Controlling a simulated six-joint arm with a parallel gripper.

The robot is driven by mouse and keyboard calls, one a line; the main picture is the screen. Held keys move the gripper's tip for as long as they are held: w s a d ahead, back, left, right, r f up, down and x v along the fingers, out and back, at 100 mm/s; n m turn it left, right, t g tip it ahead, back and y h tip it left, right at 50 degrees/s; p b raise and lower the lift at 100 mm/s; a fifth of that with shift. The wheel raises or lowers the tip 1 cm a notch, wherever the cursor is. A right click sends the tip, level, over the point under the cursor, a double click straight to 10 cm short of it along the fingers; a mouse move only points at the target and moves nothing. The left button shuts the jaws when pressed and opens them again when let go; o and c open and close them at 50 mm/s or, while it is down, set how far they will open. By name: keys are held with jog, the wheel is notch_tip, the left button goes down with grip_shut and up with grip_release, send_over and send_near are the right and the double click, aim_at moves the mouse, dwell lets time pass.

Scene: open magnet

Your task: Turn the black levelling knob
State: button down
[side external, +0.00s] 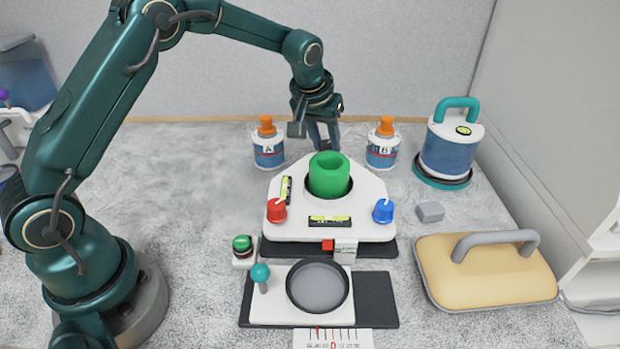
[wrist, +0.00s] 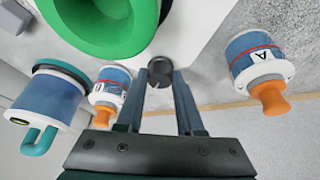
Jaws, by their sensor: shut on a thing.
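The black levelling knob (wrist: 159,70) sits at the far corner of the white triangular plate (side external: 362,220), between my two fingertips in the wrist view. My gripper (side external: 324,145) reaches down behind the green cylinder (side external: 329,175). In the wrist view my gripper (wrist: 162,80) is shut on the knob, one finger on each side. A red knob (side external: 276,211) and a blue knob (side external: 383,211) stand at the plate's near corners. Two bubble levels (side external: 329,220) lie on the plate.
Bottle A (side external: 267,145) and bottle B (side external: 383,145) stand close on either side of my gripper. A blue-white canister (side external: 449,150) and a yellow handled pad (side external: 485,275) are at the right. A round dish (side external: 318,288) lies in front.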

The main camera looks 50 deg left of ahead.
dwell(0.3)
jog(key=c, duration=0.5)
grip_release()
jog(key=shift+c, duration=0.2)
jog(key=shift+v, duration=2.55)
jog(key=shift+d, duration=0.1)
